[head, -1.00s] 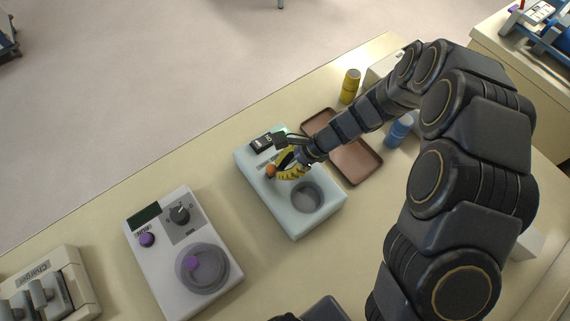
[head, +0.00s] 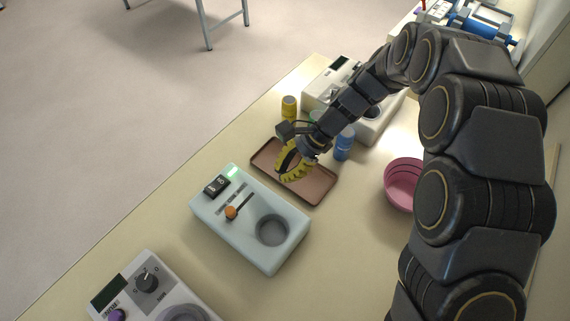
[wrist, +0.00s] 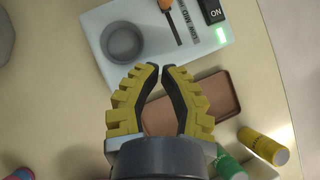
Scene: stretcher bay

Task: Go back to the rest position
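My gripper (head: 292,164) has yellow, ridged fingers and hangs over the brown tray (head: 316,188) in the head view. In the wrist view its fingertips (wrist: 160,68) are curved toward each other with a gap between them and nothing held. The pale blue device (head: 205,208) with an orange-knobbed lever (head: 231,212), a black ON switch (head: 216,185) and a round well (head: 272,230) stands to the left of my gripper. A green light shows at its corner. The gripper is apart from the device.
A yellow canister (head: 289,107) and a blue canister (head: 343,144) stand near the tray. A green one (wrist: 229,165) shows in the wrist view. A pink bowl (head: 402,184) sits to the right. A white device (head: 326,83) stands behind, and another (head: 135,284) at the front left.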

